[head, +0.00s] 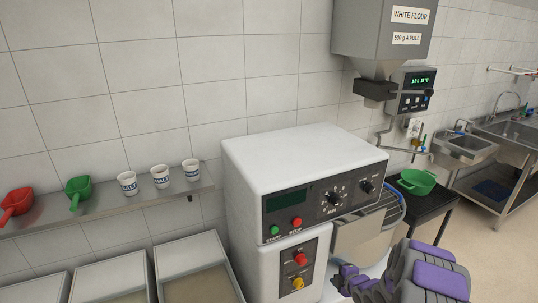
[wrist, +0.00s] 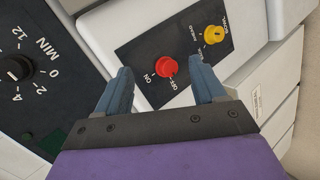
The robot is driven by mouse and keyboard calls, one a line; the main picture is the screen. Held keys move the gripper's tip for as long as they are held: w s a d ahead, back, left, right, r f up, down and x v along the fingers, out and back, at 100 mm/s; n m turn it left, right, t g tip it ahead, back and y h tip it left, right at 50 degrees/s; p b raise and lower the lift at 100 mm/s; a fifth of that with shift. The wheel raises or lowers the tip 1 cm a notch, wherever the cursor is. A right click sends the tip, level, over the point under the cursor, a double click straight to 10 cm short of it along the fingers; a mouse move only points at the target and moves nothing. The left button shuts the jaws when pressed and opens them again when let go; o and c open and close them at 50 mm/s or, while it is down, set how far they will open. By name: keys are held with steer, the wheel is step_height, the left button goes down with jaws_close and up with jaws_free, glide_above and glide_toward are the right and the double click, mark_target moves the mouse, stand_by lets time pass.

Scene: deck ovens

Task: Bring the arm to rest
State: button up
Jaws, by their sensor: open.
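My gripper (wrist: 160,72) is open and empty in the wrist view, its two blue-grey fingers spread either side of a red knob (wrist: 167,66) marked ON and OFF. I cannot tell whether a finger touches the knob. In the head view my purple and grey arm comes in at the lower right, with my gripper (head: 352,282) low in front of the white mixer machine (head: 290,155). The same red knob (head: 301,259) shows on the machine's lower panel, to the left of my gripper.
A yellow knob (wrist: 213,35) sits beside the red one. The mixer's bowl guard (head: 372,222) is close to my arm. A green bowl (head: 416,182) stands on a dark table at right. A shelf (head: 100,216) with scoops and salt cups runs along the left wall.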

steer(key=s+a+r+m+g+h+b, duration=0.15)
steer(key=s+r+m+g+h, duration=0.45)
steer(key=s+r+m, duration=0.75)
steer(key=s+a+r+m+g+y+b, duration=0.1)
steer(key=s+a+r+g, duration=0.1)
steer(key=s, duration=1)
steer(key=s+a+r+m+g+y+b, duration=0.1)
steer(key=s+a+r, duration=0.3)
steer(key=s, duration=0.8)
steer(key=s+a+r+m+g+b, duration=0.1)
steer(key=s+a+r+m+g, duration=0.2)
steer(key=s, duration=0.9)
steer(key=shift+s+a+r+g+y, duration=0.15)
steer(key=shift+r+g+y, duration=0.25)
steer(key=shift+r+g, duration=0.25)
steer(key=shift+m, duration=0.25)
